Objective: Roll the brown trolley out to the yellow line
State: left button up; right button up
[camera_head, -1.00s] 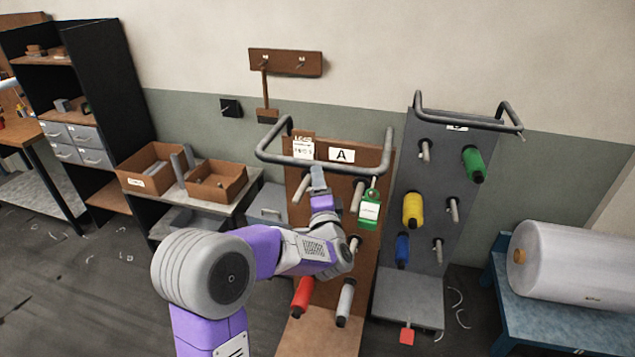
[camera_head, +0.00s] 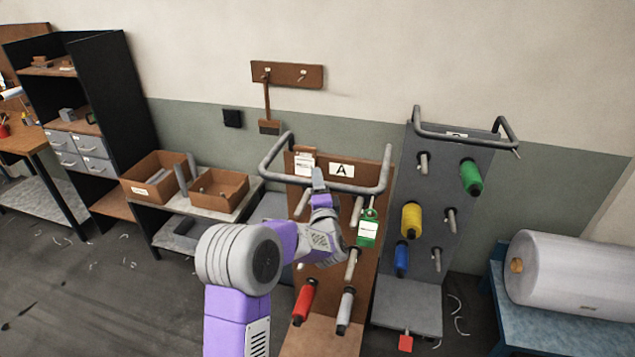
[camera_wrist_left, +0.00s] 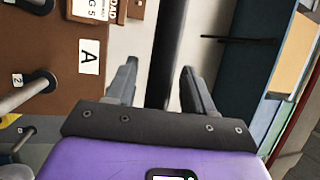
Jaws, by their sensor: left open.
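The brown trolley (camera_head: 325,335) stands upright against the wall side, with a white "A" label and a grey tubular handle (camera_head: 372,189) across its top. Its pegs hold a red spool, a grey spool and a green tag. My left gripper (camera_head: 318,178) is at the front bar of that handle. In the left wrist view the two fingers (camera_wrist_left: 160,85) are apart, with the dark handle bar (camera_wrist_left: 168,45) running between them; contact cannot be told. The yellow line is not visible in either view. My right gripper is not in view.
A grey trolley (camera_head: 408,305) with yellow, blue and green spools stands close on the right. A blue stand (camera_head: 540,310) with a large white roll is farther right. A low bench (camera_head: 185,205) with brown bins is on the left. The floor (camera_head: 90,295) at front left is open.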

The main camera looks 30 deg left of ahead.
pick_arm(q)
grip_shut()
dwell(0.4)
dwell(1.1)
